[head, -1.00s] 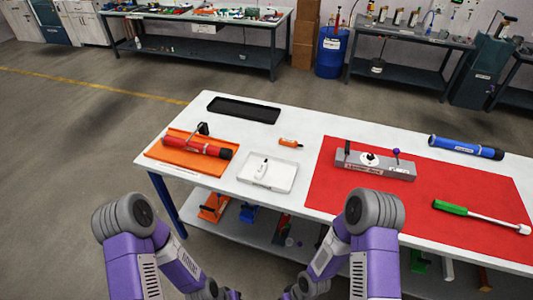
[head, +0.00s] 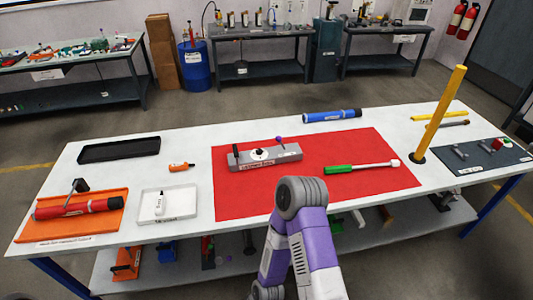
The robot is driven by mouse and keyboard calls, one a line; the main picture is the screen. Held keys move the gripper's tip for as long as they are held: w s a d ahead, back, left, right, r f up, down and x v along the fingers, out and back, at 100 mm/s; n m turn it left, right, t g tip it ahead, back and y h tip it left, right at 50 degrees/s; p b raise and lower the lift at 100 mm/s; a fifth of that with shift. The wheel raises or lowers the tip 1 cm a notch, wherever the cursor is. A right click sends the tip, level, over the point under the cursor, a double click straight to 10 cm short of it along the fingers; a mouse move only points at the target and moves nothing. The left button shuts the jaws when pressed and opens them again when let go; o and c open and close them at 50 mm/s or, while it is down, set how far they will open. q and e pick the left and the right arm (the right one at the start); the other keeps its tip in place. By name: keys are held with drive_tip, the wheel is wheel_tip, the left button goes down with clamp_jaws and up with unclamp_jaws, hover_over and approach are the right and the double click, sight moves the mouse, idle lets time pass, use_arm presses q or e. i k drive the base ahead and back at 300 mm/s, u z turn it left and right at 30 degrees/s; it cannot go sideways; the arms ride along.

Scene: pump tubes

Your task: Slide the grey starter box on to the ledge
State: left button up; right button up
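A small box with a red button and a green spot (head: 507,143) sits at the far right of the white table, on the back right part of a dark board. It is small in view; I cannot tell whether it is the grey starter box. A long grey block (head: 264,156) with a white round dial and a purple knob lies on the red mat (head: 240,204). I cannot make out a ledge for certain. Neither gripper is in view; only a purple link of my arm shows at the bottom centre.
The dark board (head: 482,160) carries several grey pegs. A yellow post (head: 438,115) stands upright left of it, with a yellow bar (head: 440,114) behind. A green-handled tool (head: 362,167) lies on the mat. A blue cylinder (head: 332,115) lies at the back edge. A red cylinder (head: 76,209) rests in an orange tray.

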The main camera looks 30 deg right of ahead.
sight(242, 161)
drive_tip(key=k, duration=0.5)
drive_tip(key=z, duration=1.7)
drive_tip(key=i, duration=1.3)
drive_tip(key=u, duration=1.9)
